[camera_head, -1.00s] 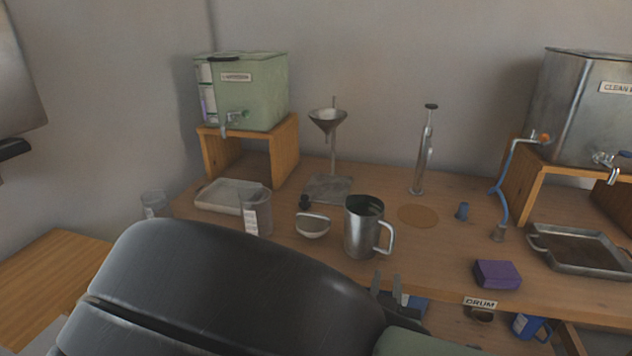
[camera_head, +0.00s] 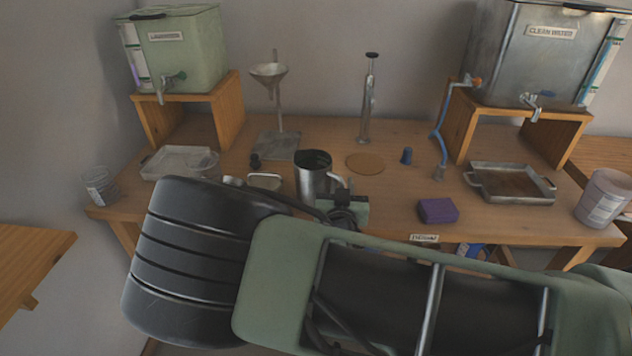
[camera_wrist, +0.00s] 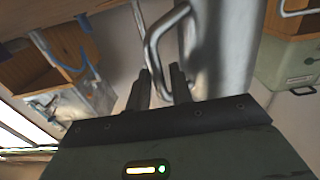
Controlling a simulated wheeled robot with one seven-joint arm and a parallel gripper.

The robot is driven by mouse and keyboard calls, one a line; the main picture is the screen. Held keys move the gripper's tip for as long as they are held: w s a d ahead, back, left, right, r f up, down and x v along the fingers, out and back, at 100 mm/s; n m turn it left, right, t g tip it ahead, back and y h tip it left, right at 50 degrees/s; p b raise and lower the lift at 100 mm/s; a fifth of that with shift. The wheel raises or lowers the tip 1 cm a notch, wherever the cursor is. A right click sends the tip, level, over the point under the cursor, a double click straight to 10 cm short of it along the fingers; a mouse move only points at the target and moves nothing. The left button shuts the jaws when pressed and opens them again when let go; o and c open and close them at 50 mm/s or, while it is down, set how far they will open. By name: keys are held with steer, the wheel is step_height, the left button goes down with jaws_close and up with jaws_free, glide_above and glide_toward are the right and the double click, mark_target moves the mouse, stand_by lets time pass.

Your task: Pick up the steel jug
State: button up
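The steel jug (camera_head: 312,176) stands upright on the wooden bench, its handle on the right side. In the head view my gripper (camera_head: 342,190) is at the handle, in front and to the right of the jug, partly hidden by my own arm. In the wrist view the jug's body (camera_wrist: 222,45) and its looped handle (camera_wrist: 155,45) are close. My gripper (camera_wrist: 160,76) is open, with a finger on each side of the lower part of the handle. Contact between fingers and handle cannot be told.
A metal tray (camera_head: 510,185) is further right.

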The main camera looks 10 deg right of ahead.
steer(key=shift+x, duration=0.8)
jaws_close()
steer(key=shift+r, duration=0.1)
